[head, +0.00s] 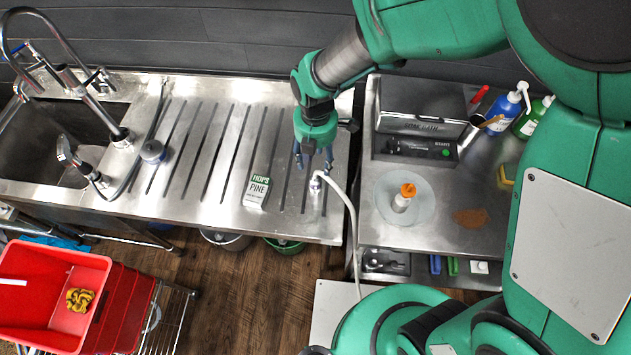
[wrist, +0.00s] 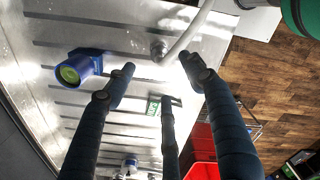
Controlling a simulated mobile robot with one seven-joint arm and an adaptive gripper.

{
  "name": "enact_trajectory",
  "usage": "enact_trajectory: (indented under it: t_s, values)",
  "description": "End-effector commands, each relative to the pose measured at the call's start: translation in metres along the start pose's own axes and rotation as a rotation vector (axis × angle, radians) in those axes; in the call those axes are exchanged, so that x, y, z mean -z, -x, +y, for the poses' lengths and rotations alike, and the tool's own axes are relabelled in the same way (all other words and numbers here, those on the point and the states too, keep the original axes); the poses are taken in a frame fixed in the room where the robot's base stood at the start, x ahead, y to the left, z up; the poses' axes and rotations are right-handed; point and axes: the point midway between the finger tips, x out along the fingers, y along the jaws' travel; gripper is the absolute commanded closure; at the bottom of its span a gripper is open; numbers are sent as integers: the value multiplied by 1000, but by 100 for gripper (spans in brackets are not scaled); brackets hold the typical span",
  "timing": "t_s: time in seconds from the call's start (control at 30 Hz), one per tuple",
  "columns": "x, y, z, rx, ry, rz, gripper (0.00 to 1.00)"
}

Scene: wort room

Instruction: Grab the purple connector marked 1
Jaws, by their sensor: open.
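A blue-violet fitting (wrist: 80,66) with a lime-green round end lies on the steel drainboard (head: 225,130), left of my fingers in the wrist view. It looks like the connector, but I can read no number 1 on it. I cannot make it out in the head view, where my gripper may hide it. A pale hose (head: 345,200) ends in a small fitting (head: 316,184) on the drainboard; its metal end shows in the wrist view (wrist: 160,48). My gripper (head: 314,166) is open and empty above the board, close to the hose end. Its fingers (wrist: 160,76) are spread.
A Hops Pine box (head: 256,190) stands left of the hose end. The sink (head: 70,150) with taps is farther left. A side table (head: 430,235) holds a grey case, bottles and an orange-capped container (head: 404,198). A red crate (head: 60,290) is at lower left.

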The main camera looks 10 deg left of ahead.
Motion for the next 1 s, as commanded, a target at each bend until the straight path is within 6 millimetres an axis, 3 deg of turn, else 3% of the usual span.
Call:
enact_trajectory:
  t_s: [0.17, 0.6, 1.0]
  values:
    - [0, -14, -1, 3, -1, 1, 46]
    - [0, -75, -1, 2, -1, 1, 46]
    - [0, -85, 0, 0, -1, 0, 46]
